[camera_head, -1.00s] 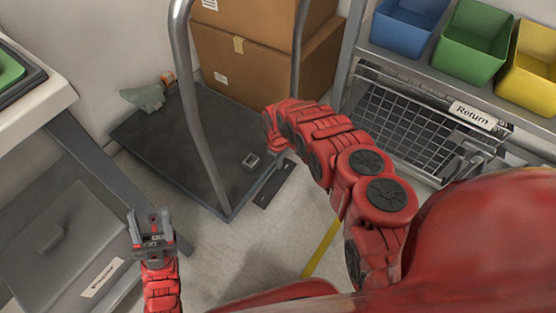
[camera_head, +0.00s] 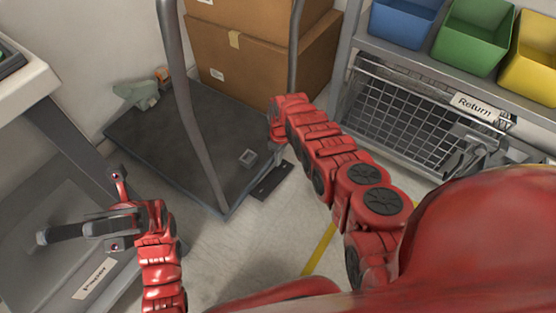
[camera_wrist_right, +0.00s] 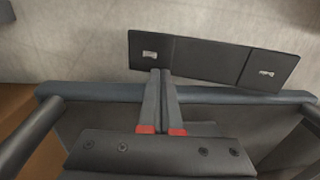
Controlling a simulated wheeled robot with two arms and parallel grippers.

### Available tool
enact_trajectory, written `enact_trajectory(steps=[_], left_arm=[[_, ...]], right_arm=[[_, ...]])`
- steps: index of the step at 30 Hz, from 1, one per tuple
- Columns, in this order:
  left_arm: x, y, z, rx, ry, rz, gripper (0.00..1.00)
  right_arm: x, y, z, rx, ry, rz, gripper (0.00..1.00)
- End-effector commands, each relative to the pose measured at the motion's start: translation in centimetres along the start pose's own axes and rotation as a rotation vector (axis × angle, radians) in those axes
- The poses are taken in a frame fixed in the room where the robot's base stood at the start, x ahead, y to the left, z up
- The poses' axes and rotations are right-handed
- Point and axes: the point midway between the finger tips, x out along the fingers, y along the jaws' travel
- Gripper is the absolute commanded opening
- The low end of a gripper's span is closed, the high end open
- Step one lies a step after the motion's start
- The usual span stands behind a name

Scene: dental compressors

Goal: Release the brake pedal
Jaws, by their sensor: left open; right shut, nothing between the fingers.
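The brake pedal is a flat black plate (camera_head: 271,181) at the near right edge of the dark platform cart (camera_head: 160,160), close to the floor. In the right wrist view the pedal (camera_wrist_right: 212,60) has one small pale mark on each half. My right gripper (camera_wrist_right: 160,73) is shut and empty, its fingertips overlapping the pedal's lower left edge in that view; I cannot tell if they touch it. My left gripper (camera_head: 78,226) is open and empty at the lower left, away from the cart.
Cardboard boxes (camera_head: 265,68) stand on the cart beside its metal handle (camera_head: 187,110). A shelf with blue, green (camera_head: 470,37) and yellow bins and a wire basket (camera_head: 400,115) is at the right. A grey bin (camera_head: 50,270) is at the lower left. Floor (camera_head: 250,235) before the cart is clear.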

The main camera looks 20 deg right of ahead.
Motion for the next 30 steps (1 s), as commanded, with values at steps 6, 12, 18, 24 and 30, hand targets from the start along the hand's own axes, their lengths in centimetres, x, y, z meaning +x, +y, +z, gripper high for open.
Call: enact_trajectory(steps=[6,12,18,24,30], left_arm=[[2.4,-1.1,-1.7,-0.014,0.158,-0.077,0.50],[3.9,-2.2,-3.1,-0.029,0.275,-0.143,0.50],[4.9,-3.0,-4.5,-0.044,0.368,-0.193,0.50],[5.4,-3.6,-5.3,-0.055,0.424,-0.223,0.50],[5.5,-3.7,-5.4,-0.057,0.436,-0.231,0.50]], right_arm=[[0.5,0.2,0.0,0.000,0.001,0.000,0.00],[0.8,0.3,0.0,0.000,0.001,0.000,0.00],[1.1,0.5,0.0,0.000,0.000,0.000,0.00],[1.2,0.5,0.0,0.000,0.000,-0.001,0.00],[1.3,0.5,0.0,-0.001,-0.001,-0.002,0.00]])
